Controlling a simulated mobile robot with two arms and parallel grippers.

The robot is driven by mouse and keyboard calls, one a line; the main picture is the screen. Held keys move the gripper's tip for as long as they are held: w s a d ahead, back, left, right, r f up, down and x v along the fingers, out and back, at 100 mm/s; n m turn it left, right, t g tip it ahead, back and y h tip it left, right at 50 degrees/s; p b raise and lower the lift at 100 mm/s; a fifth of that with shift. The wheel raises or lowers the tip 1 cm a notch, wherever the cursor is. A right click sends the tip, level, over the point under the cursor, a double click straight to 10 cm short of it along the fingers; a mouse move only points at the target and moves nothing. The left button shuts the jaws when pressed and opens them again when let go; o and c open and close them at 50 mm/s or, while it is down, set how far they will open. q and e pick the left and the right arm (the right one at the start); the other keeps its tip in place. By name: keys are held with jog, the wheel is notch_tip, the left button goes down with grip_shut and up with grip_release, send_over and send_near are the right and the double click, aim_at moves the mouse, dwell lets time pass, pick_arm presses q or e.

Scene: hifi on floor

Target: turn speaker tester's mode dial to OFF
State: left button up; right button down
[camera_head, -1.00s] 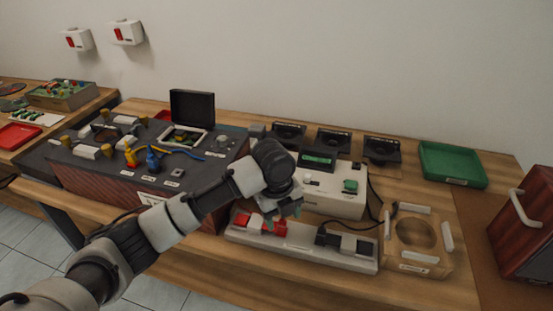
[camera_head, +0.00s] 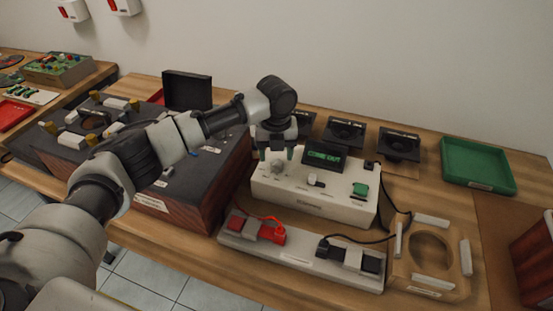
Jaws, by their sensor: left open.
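The speaker tester (camera_head: 310,205) is a white box on the wooden bench, with a dark display (camera_head: 325,156) showing green text. A grey round dial (camera_head: 277,169) sits at the left of its top. A smaller white-and-dark control (camera_head: 316,180) is in the middle and a green button (camera_head: 360,190) at the right. I cannot read the labels to tell the mode setting. My left gripper (camera_head: 276,154) is open, pointing down just above the left dial; whether it touches the dial is unclear. My right gripper is not in view.
A strip with red (camera_head: 270,233) and black (camera_head: 371,264) clamps lies in front of the tester. Black speakers (camera_head: 399,146) stand behind it, and a green tray (camera_head: 478,166) is at the right. A dark-topped box (camera_head: 217,185) stands close on the left.

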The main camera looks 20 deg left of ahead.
aim_at(276, 162)
pick_arm(q)
jog(key=shift+f, duration=1.55)
jog(key=shift+c, duration=1.3)
jog(key=c, duration=0.7)
jog(key=shift+o, duration=0.2)
jog(key=shift+r+n+p, duration=0.2)
jog(key=shift+n+p, duration=0.3)
jog(key=shift+p, duration=0.5)
jog(key=n+p, duration=0.4)
jog(key=shift+d+p, duration=0.1)
jog(key=shift+p, duration=0.3)
jog(key=shift+n+p, duration=0.75)
jog(key=shift+n, duration=0.25)
jog(key=n+p, duration=0.4)
jog(key=n, duration=0.1)
jog(key=n+p, duration=0.2)
jog(key=n, duration=0.1)
jog(key=shift+f+n, duration=0.1)
jog(key=shift+n, duration=0.2)
jog(key=shift+n+p, duration=0.4)
jog(key=shift+n, duration=0.7)
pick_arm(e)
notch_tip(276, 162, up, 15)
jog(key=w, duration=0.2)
pick_arm(q)
jog(key=shift+f, duration=0.1)
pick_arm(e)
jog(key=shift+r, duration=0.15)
